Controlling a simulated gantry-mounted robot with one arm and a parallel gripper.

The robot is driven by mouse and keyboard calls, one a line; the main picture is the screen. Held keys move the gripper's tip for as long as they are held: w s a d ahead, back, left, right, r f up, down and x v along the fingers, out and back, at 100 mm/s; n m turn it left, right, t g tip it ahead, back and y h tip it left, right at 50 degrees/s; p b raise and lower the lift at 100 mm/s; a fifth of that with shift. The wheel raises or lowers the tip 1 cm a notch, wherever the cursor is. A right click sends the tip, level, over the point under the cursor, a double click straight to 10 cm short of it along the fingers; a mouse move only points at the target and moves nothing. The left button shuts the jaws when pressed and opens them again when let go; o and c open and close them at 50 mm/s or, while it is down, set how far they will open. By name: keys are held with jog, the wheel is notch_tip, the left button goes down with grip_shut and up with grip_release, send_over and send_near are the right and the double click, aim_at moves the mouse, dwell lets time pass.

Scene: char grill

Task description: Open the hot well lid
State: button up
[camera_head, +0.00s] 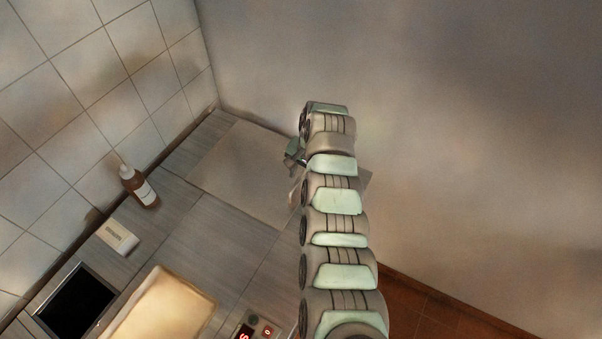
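A flat, plain grey panel (235,172), which looks like the hot well lid, lies level with the counter in the far corner by the wall. Its right part is hidden behind my arm. My gripper (293,158) is mostly hidden by my own arm links and shows only as a small dark and greenish piece at the arm's left side. It is over the right part of the panel. I cannot tell whether it touches the panel, or whether its fingers are open or shut. No handle on the panel is clearly visible.
A brown bottle with a white label (139,187) stands by the tiled wall. A small white box (117,237), a black square opening or plate (76,301), a pale tan block (163,308) and a red digital display (246,332) are nearer. The counter's middle (215,240) is clear.

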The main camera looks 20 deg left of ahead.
jog(key=shift+c, duration=0.3)
grip_shut()
dwell(1.0)
